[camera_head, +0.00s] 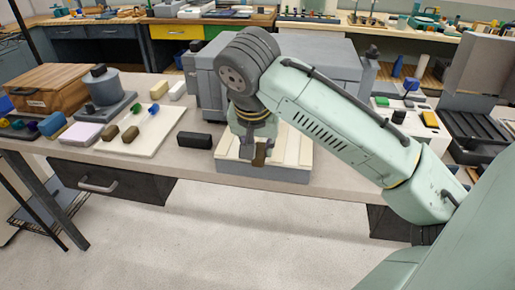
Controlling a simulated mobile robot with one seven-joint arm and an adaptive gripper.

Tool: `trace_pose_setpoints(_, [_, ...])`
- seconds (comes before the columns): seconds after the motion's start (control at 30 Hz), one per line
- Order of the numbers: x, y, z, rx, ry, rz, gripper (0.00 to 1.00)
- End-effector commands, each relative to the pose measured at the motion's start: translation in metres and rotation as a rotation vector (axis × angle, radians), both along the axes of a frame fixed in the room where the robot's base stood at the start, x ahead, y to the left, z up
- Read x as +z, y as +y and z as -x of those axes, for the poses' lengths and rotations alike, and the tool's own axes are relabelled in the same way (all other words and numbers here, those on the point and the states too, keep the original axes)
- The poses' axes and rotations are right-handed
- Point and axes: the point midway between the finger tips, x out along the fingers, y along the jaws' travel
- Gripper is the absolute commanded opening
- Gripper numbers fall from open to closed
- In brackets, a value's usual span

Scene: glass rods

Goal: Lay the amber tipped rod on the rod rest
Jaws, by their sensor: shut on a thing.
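My gripper (258,152) points down over the cream grooved top of a grey-based block, which looks like the rod rest (290,160). It is shut on a small amber-brown piece, which looks like the tip of the amber tipped rod (260,157). The rest of that rod cannot be made out. The held piece is low over the front part of the rest; I cannot tell whether it touches. The gripper and wrist hide part of the rest.
A white board (165,140) at left carries pieces with blue and green ends and two brown pieces. A black block (195,140) lies between board and rest. A large grey case (315,65) stands behind. A wooden box (50,85) is far left. The bench's front edge is close.

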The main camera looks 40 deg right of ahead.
Motion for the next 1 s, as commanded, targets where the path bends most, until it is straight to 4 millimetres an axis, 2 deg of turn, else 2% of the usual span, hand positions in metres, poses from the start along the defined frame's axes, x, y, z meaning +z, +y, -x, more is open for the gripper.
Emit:
trace_pose_setpoints(0.2, [-0.02, -0.011, -0.009, -0.001, 0.001, 0.0, 0.0])
trace_pose_setpoints(0.6, [-0.026, -0.038, -0.033, 0.001, -0.001, -0.001, 0.0])
trace_pose_setpoints(1.0, [-0.029, -0.047, -0.041, 0.0, -0.001, 0.001, 0.0])
